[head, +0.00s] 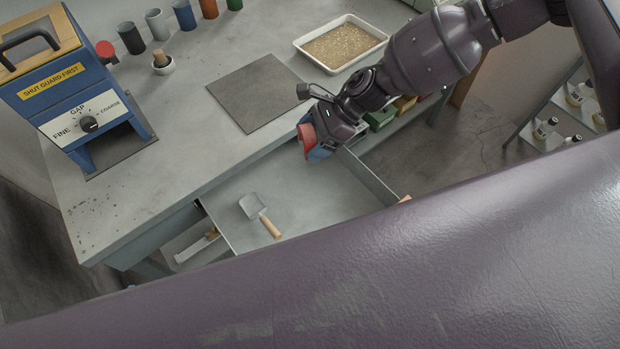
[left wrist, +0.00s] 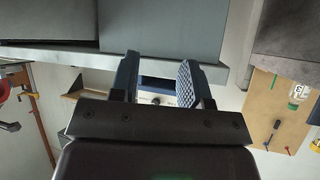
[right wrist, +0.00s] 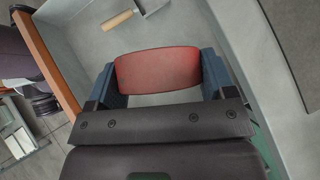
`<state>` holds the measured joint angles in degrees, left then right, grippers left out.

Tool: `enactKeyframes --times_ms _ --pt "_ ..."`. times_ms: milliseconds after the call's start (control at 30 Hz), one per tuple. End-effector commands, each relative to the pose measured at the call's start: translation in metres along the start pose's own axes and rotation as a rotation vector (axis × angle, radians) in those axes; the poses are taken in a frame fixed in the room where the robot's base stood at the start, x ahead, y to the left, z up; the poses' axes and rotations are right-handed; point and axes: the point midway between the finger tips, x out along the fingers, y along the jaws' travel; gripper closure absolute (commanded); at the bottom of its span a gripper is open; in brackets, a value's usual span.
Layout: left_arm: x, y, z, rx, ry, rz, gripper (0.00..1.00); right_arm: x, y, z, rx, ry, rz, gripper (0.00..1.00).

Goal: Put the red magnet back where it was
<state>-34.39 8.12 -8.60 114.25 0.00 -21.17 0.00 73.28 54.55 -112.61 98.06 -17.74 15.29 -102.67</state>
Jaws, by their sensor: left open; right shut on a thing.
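The red magnet (right wrist: 157,70) is a red block with a curved face. It spans between the fingers of my right gripper (right wrist: 158,85) in the right wrist view. In the head view my right gripper (head: 318,140) is shut on the magnet (head: 306,135), above the open drawer (head: 310,185) at the bench front. My left gripper (left wrist: 162,85) is open and empty in the left wrist view, with the bench edge beyond its fingers. My left gripper does not show in the head view.
The drawer holds a scoop (head: 258,210) with a wooden handle. On the bench (head: 180,170) are a blue machine (head: 80,95), a dark mat (head: 255,90), a white tray of grains (head: 342,43) and several coloured cups (head: 157,22). My large arm link covers the lower right of the head view.

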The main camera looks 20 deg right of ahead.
Motion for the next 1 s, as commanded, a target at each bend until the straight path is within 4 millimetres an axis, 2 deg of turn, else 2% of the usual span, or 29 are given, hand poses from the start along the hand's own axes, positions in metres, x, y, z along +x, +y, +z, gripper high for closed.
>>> enactKeyframes --times_ms 33,300,500,767,1000 --pt "0.002 0.001 0.006 0.000 -0.006 0.001 0.57 0.011 0.001 -0.011 0.005 0.000 0.002 0.61" --pt "0.009 0.002 0.025 0.001 -0.028 0.002 0.57 0.052 0.001 -0.051 0.005 -0.001 0.002 0.61" --pt "0.013 0.003 0.027 0.004 -0.029 0.005 0.57 0.078 0.000 -0.077 0.005 0.000 0.000 0.61" --pt "0.018 0.004 0.018 0.007 -0.008 0.009 0.57 0.089 -0.001 -0.088 0.002 -0.001 -0.002 0.61" --pt "0.020 0.005 0.028 0.007 -0.022 0.010 0.57 0.109 0.001 -0.108 0.005 -0.001 0.001 0.61"
